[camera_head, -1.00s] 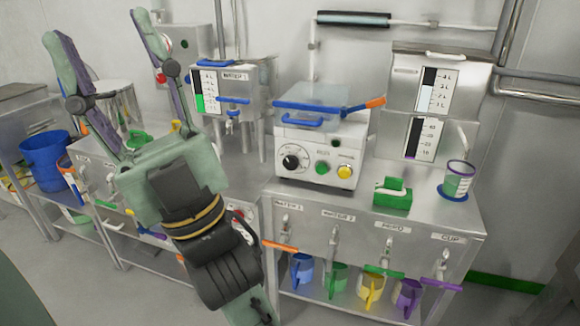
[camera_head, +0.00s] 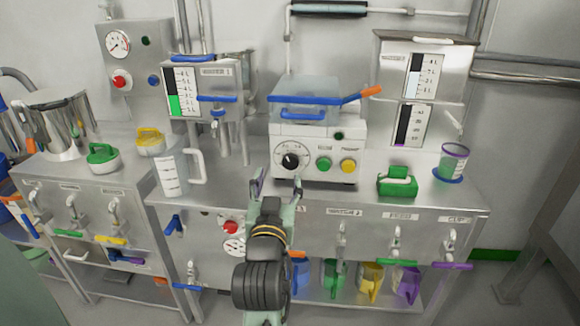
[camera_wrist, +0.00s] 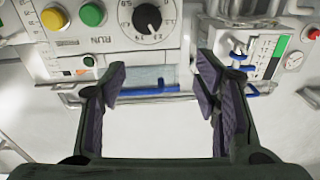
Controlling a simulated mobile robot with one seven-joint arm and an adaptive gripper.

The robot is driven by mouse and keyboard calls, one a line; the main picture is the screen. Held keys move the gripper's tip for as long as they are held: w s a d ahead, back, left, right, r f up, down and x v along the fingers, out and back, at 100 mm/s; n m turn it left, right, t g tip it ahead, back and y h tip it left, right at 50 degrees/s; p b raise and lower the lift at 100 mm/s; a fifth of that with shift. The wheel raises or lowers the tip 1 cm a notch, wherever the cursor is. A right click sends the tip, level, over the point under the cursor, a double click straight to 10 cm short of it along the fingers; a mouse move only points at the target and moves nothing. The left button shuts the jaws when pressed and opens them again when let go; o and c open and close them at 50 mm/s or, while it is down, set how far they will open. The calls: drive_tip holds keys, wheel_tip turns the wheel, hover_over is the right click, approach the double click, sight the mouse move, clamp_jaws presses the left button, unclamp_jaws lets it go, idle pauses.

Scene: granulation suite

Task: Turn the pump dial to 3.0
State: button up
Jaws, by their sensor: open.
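The pump dial (camera_head: 291,160) is a round black knob with a scale around it, on the white front of a bench machine (camera_head: 317,133). In the wrist view the dial (camera_wrist: 147,19) shows upside down near the top edge, with a white pointer mark; I cannot read its setting surely. My gripper (camera_head: 277,186) is open and empty, in front of and below the dial, apart from it. In the wrist view its two dark-padded fingers (camera_wrist: 160,88) stand wide apart below the dial, with nothing between them.
Right of the dial are a green button (camera_head: 324,164) and a yellow button (camera_head: 348,166). A blue-handled clear lid (camera_head: 305,90) tops the machine. Valves line the bench front.

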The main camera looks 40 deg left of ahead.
sight(290, 164)
drive_tip(key=shift+m+h, duration=0.3)
drive_tip(key=shift+h, duration=0.4)
drive_tip(key=p+x, duration=0.1)
drive_tip(key=x, duration=0.2)
drive_tip(key=f+x, duration=0.1)
drive_tip(key=x, duration=0.3)
drive_tip(key=d+f+p+x, duration=0.1)
drive_tip(key=x, duration=0.3)
drive_tip(key=shift+w+f+p, duration=0.25)
drive_tip(key=shift+w+p, duration=0.05)
drive_tip(key=shift+w, duration=0.05)
drive_tip(key=c, duration=1.1)
drive_tip(key=shift+c, duration=0.2)
drive_tip(key=shift+f+b, duration=0.1)
drive_tip(key=shift+b, duration=0.2)
